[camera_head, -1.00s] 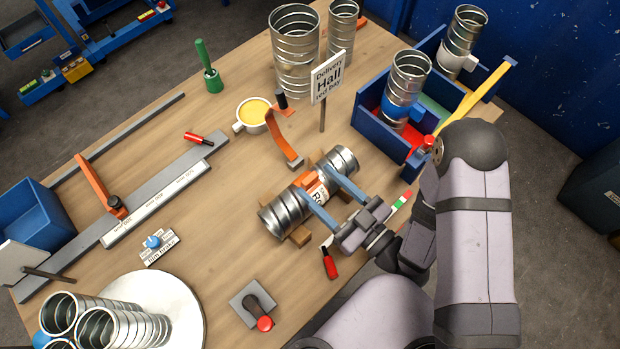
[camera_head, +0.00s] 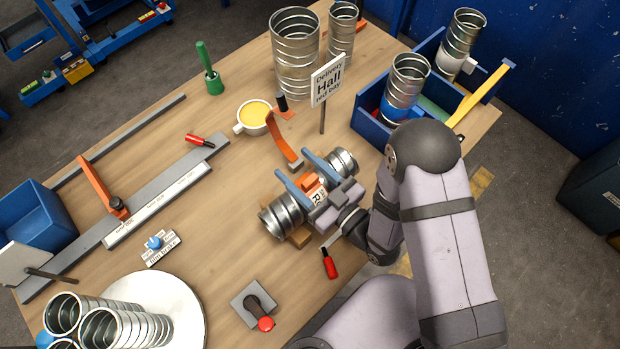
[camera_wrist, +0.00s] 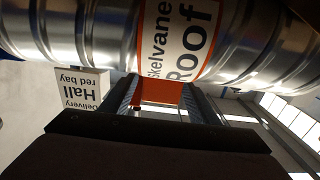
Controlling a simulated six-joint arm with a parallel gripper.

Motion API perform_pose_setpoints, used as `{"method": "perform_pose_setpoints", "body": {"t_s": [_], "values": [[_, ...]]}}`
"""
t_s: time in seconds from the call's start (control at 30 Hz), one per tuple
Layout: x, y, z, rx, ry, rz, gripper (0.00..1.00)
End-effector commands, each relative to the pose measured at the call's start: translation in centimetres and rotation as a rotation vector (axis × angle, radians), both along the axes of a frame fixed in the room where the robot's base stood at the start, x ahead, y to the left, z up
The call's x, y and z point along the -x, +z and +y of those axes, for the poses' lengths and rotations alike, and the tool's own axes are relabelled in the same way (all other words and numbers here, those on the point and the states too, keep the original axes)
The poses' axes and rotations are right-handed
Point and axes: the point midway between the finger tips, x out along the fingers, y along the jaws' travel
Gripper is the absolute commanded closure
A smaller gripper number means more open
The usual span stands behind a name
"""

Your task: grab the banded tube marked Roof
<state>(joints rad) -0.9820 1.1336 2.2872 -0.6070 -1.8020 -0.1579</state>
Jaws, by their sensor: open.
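The banded tube marked Roof (camera_head: 282,217) is a ribbed metal tube lying on its side on wooden blocks (camera_head: 299,238). It has an orange band and a white label at its middle. In the wrist view the tube (camera_wrist: 85,30) crosses the top, with "Skelvane Roof" readable on its label (camera_wrist: 180,40). My gripper (camera_head: 292,163) is open, its two blue fingers reaching across the tube on either side of the band. In the wrist view the tube hides the fingertips. I cannot tell whether the fingers touch it.
The "Delivery Hall red bay" sign (camera_head: 327,80) stands beyond the tube. A blue crate (camera_head: 369,117) holding other tubes stands at the upper right. An orange strap-like piece (camera_head: 281,140) and a yellow-filled cup (camera_head: 254,115) are close by. A red-handled tool (camera_head: 329,264) lies nearer.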

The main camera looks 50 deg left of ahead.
Motion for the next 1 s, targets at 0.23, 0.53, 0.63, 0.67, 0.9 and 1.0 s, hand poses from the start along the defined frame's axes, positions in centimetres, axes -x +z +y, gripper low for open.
{"method": "perform_pose_setpoints", "body": {"t_s": [0.23, 0.53, 0.63, 0.67, 0.9, 1.0], "values": [[0.01, 0.01, 0.16, 0.000, 0.000, 0.001, 0.45], [0.00, 0.00, 0.14, 0.000, 0.000, 0.000, 1.00], [-0.02, 0.10, 0.16, -0.003, 0.000, 0.000, 1.00], [-0.01, 0.10, 0.16, -0.003, 0.000, 0.000, 1.00], [-0.03, 0.31, 0.17, -0.003, 0.000, -0.001, 1.00], [-0.05, 0.69, 0.21, -0.004, 0.000, -0.002, 1.00]]}}
